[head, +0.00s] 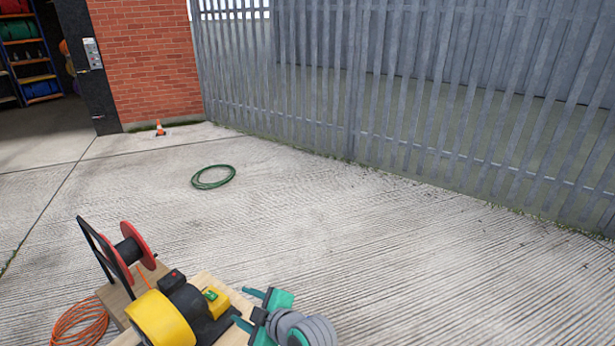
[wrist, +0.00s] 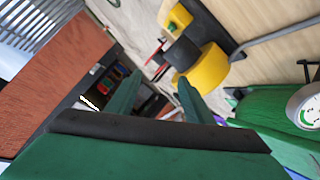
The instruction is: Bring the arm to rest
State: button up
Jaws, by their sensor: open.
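My gripper (head: 245,308), green with grey arm links behind it, is at the bottom middle of the head view. Its two fingers are apart with nothing seen between them, pointing left toward a blower. The blower has a yellow round housing (head: 160,318), a dark motor and a small yellow switch box (head: 215,301). It stands on a pale wooden top (head: 232,294). In the wrist view, my open green fingers (wrist: 156,96) frame a tilted scene, with the yellow housing (wrist: 209,66) beyond the right finger. Whether the gripper touches the wooden top cannot be told.
A reel with red flanges (head: 140,247) stands left of the blower, with an orange cable coil (head: 80,322) lower left. A green hose ring (head: 213,177) and a traffic cone (head: 159,128) are on the concrete. A grey fence (head: 400,100) bounds the right. Concrete between is clear.

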jog(key=s+d+f+m+t+h, duration=0.3)
jog(key=s+f+m+t+h, duration=0.15)
jog(key=s+m, duration=0.5)
jog(key=s+d+f+m+t+h, duration=0.25)
jog(key=s+f+m, duration=0.35)
jog(key=s+m, duration=0.3)
jog(key=s+d+r+h, duration=0.1)
jog(key=s+d, duration=0.4)
jog(key=s, duration=0.5)
jog(key=s+d+n+h, duration=0.1)
jog(key=s+d, duration=0.4)
jog(key=s, duration=0.5)
jog(key=shift+s+r, duration=0.3)
jog(key=shift+r, duration=0.05)
jog(key=shift+n, duration=0.25)
